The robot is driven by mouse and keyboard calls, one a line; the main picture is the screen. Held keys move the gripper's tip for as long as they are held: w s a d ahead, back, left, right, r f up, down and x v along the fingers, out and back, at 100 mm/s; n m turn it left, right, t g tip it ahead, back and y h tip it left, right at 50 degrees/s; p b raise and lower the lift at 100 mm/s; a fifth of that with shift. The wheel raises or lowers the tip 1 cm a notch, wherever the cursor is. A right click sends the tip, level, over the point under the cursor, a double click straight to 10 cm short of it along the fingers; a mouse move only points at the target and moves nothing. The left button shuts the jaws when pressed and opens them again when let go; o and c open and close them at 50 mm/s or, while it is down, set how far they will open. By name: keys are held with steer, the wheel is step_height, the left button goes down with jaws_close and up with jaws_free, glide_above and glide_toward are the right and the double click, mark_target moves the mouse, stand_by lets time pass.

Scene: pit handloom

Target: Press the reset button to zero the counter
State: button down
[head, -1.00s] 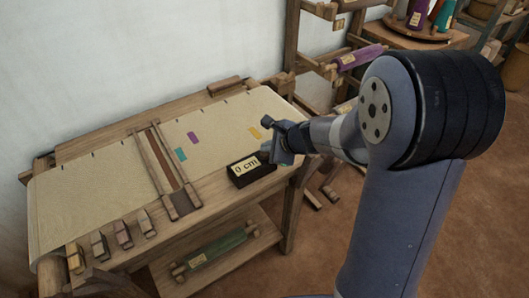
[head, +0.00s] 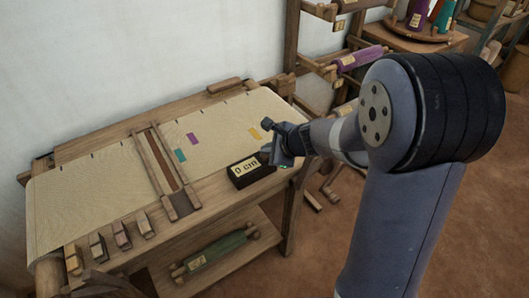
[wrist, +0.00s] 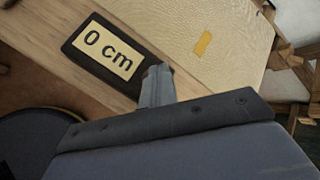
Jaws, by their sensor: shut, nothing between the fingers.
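The counter (head: 249,171) is a black box with a cream label reading "0 cm", on the front right of the loom table. It also shows in the wrist view (wrist: 107,48), upper left. My gripper (head: 275,157) is at the right end of the counter in the head view. In the wrist view, my shut fingers (wrist: 157,80) overlap the counter's right end and hold nothing. I cannot tell whether they touch it. The reset button is not visible; my fingers cover that end of the box. A small green spot shows beside my gripper in the head view.
The loom table (head: 215,189) carries cream cloth (head: 85,190) with purple, teal and yellow patches. A wooden beater frame (head: 160,172) crosses the cloth. Several small shuttles (head: 122,235) sit at the front left. A green roll (head: 215,249) lies on the lower shelf.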

mark_target(268, 158)
steer(key=shift+r+p, duration=0.7)
steer(key=shift+r, duration=0.2)
step_height(268, 158, up, 5)
steer(key=p, duration=0.4)
stand_by(0.6)
